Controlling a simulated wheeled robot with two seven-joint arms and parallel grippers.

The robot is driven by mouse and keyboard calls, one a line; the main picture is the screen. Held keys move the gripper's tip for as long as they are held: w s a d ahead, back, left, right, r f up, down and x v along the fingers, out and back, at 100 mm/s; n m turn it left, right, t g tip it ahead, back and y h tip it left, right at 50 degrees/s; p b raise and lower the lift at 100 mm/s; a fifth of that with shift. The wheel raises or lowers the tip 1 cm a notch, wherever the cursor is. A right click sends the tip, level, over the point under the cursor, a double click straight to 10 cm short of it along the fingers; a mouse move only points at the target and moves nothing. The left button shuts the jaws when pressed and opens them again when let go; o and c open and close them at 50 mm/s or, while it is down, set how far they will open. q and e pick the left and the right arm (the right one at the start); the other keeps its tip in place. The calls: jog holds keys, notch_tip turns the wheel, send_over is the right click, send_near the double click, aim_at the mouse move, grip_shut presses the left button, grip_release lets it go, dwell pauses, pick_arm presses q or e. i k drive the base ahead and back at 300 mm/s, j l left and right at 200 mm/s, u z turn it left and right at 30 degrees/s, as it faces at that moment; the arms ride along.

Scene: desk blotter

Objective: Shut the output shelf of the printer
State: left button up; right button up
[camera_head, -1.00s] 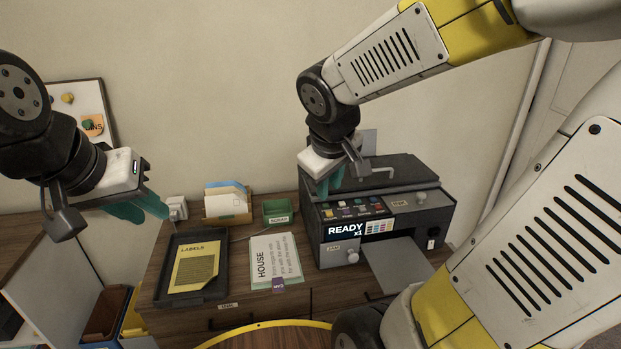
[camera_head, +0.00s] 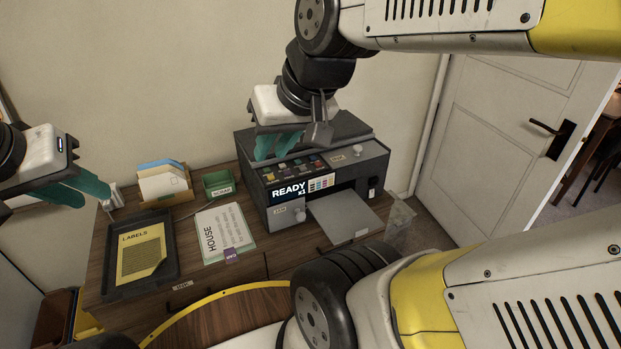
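The dark grey printer (camera_head: 290,214) stands at the right end of the wooden desk, with "READY x1" on its front display. Its grey output shelf (camera_head: 344,215) is out, sticking forward from the slot at the front right. My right gripper (camera_head: 277,147) has teal fingers and hangs over the printer's top left part, above the row of coloured buttons. It is behind and left of the shelf, apart from it. I cannot tell the gap between its fingers. My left gripper (camera_head: 95,190) is at the left, above the desk's left end, away from the printer. Its finger gap is unclear too.
A black tray (camera_head: 113,293) with a yellow LABELS sheet, a HOUSE paper (camera_head: 226,234), a green box (camera_head: 217,185) and an envelope holder (camera_head: 182,195) are on the desk. A clear bin (camera_head: 399,221) stands right of the printer. A white door (camera_head: 500,150) is at the right.

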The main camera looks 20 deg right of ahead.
aim_at(343, 216)
jog(key=z, duration=1.25)
